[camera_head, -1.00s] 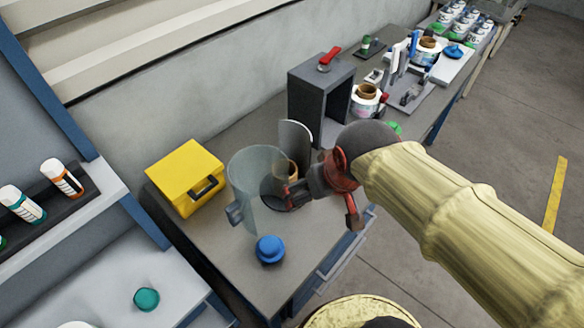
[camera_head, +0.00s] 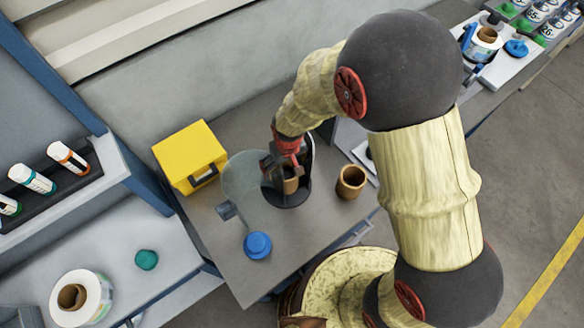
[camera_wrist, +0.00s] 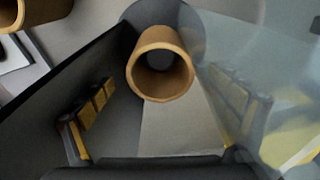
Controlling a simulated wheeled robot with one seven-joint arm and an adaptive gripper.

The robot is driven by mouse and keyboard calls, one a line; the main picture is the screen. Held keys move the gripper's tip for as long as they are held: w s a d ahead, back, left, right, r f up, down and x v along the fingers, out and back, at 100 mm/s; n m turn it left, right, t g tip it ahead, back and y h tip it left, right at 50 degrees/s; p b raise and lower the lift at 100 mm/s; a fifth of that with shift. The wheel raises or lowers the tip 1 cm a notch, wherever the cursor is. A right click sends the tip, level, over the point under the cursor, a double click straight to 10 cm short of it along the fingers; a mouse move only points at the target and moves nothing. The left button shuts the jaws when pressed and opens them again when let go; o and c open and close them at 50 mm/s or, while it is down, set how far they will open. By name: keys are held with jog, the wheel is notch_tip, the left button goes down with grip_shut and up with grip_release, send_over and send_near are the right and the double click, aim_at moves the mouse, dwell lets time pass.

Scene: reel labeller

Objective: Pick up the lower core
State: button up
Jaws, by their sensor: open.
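A brown cardboard core (camera_head: 291,186) stands in a dark round holder (camera_head: 291,202) on the grey bench, beside a clear round-walled part (camera_head: 243,177). My gripper (camera_head: 283,168) is over this core, pointing down and open. In the wrist view the core (camera_wrist: 162,68) shows as an open ring between my two yellow-padded fingers, with a gap on each side. A second brown core (camera_head: 351,181) stands on the bench to the right of the holder; part of it shows at the top left of the wrist view (camera_wrist: 38,11).
A yellow box (camera_head: 189,154) stands at the back left of the bench. A blue knob (camera_head: 257,245) is near the front edge. A dark upright plate (camera_head: 309,152) rises behind the holder. My arm hides much of the bench's right part.

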aim_at(285, 176)
jog(key=f, duration=0.7)
jog(key=shift+w+a+f, duration=0.1)
jog(key=shift+w+a, duration=0.1)
jog(key=shift+w, duration=0.1)
jog(key=shift+c, duration=0.3)
jog(key=c, duration=1.1)
jog(key=shift+c, duration=0.7)
